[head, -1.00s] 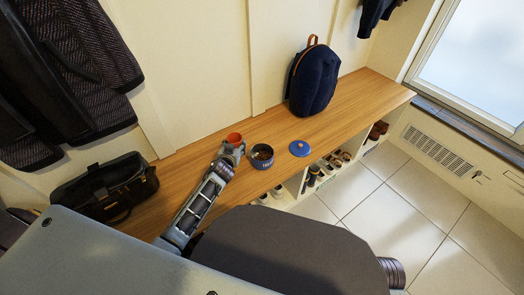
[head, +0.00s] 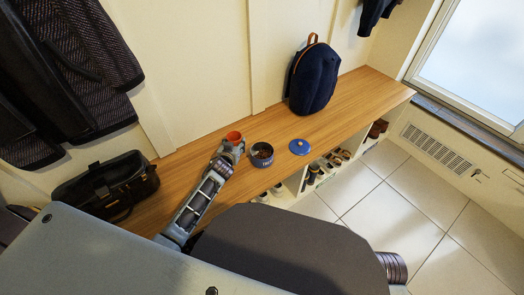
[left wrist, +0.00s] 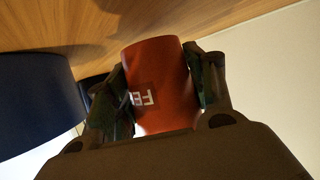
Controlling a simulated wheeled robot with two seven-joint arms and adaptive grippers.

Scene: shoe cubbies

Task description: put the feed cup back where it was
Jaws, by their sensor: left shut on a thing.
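In the head view the orange cup (head: 234,135) shows at the gripper's tip, over the bench. My right gripper is not in view.
The wooden bench (head: 350,95) runs along the wall with shoe cubbies below. A navy backpack (head: 313,80) stands toward its far end, and a black bag (head: 105,185) sits at the left. Bench surface behind the tin is clear.

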